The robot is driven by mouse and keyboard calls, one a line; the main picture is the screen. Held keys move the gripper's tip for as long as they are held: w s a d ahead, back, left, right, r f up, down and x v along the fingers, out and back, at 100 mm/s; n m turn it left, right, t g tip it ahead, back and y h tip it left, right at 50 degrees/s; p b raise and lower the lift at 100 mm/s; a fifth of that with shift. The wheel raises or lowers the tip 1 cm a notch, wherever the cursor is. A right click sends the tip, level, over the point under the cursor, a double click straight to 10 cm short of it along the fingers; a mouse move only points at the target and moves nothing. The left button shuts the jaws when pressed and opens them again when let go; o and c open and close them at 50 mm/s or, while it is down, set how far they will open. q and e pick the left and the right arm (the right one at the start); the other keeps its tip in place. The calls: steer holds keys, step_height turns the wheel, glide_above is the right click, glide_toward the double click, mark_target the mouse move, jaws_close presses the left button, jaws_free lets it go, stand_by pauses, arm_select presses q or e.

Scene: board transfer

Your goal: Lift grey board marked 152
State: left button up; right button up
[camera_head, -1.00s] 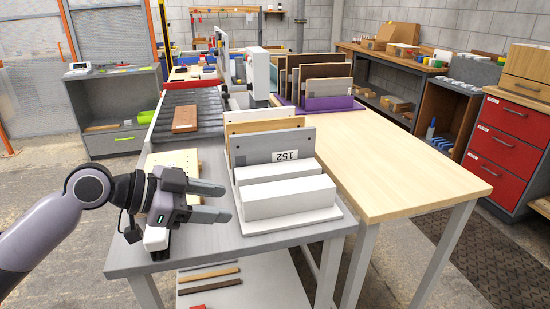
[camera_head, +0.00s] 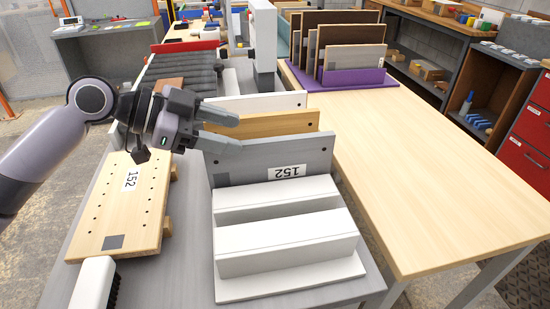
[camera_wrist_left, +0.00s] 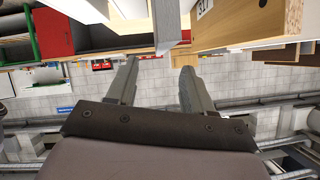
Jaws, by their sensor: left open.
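The grey board (camera_head: 240,168) stands upright in a white slotted rack (camera_head: 290,270). Its "152" label appears upside down, and dark holes show near its upper corners. My left gripper (camera_head: 238,135) is open and empty at the board's upper left corner in the head view, its fingers pointing right. In the left wrist view my open fingers (camera_wrist_left: 158,65) point towards a pale grey panel end (camera_wrist_left: 166,25), probably this board, with a gap between. I cannot tell whether a finger touches the board. My right gripper is not in view.
A yellowish wooden board (camera_head: 275,124) and a white one (camera_head: 255,102) stand behind the grey board. A flat drilled wooden plate (camera_head: 115,215), also labelled 152, lies at left. A purple rack (camera_head: 355,77) holds several boards on the light wooden table (camera_head: 430,165), whose front is clear.

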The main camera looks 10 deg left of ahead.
mark_target(263, 141)
arm_select(q)
steer(key=p+x, duration=0.1)
steer(key=x, duration=0.5)
steer(key=shift+w+d+f, duration=0.1)
steer(key=shift+d+f, duration=0.05)
steer(key=shift+d, duration=0.15)
jaws_close()
stand_by(1.1)
